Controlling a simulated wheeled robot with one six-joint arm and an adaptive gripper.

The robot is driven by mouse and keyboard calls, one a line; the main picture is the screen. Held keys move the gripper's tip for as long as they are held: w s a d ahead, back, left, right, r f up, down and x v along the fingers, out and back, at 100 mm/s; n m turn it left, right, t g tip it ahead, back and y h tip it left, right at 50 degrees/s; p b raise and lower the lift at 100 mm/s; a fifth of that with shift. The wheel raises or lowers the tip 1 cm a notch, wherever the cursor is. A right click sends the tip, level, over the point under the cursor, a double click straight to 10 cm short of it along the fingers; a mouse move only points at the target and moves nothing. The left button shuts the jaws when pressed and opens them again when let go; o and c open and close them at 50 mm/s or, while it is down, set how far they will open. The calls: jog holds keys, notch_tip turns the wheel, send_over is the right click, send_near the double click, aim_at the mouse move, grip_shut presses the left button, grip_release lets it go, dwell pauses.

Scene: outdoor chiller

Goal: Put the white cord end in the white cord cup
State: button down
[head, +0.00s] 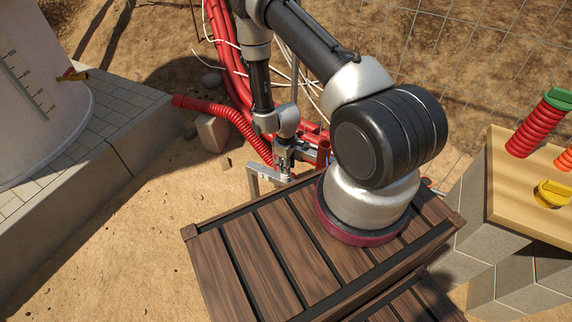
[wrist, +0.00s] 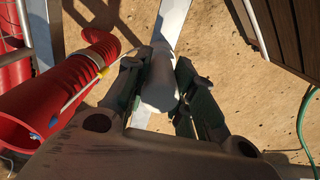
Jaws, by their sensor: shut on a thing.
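My gripper (head: 284,160) is low beside a pale metal frame (head: 254,182), just beyond the wooden slatted platform. In the wrist view my gripper (wrist: 168,72) has its two dark fingers closed on a short white rounded piece, the white cord end (wrist: 159,92). A pale flat bar (wrist: 173,22) passes behind and below it; I cannot tell whether they touch. I cannot pick out the white cord cup with certainty in either view. In the head view the held piece is too small to make out.
A red pipe (wrist: 58,88) with a thin white cord across it lies close left of the fingers. A red corrugated hose (head: 225,112), red pipes and loose white cords are behind. The wooden platform (head: 262,258) is in front; sandy ground (head: 130,235) at left is open.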

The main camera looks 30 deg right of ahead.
jog(key=c, duration=1.2)
grip_release()
notch_tip(320, 180, up, 12)
jog(key=shift+w+r, duration=0.1)
jog(key=shift+r, duration=0.15)
notch_tip(320, 180, up, 30)
jog(key=s+m+t, duration=0.1)
jog(key=m+t, duration=0.1)
jog(key=m, duration=0.1)
jog(key=shift+s+d+r+m+t, duration=0.3)
jog(key=shift+s+r+m, duration=0.35)
jog(key=shift+s+r, duration=2.35)
jog(key=shift+s+d+r+m+t, duration=0.15)
jog(key=shift+s+r+m+t, duration=0.4)
jog(key=shift+s+r, duration=2.5)
jog(key=shift+s+d+r+m+t, duration=0.25)
jog(key=shift+s+r+m, duration=0.45)
jog(key=shift+s+r, duration=2.3)
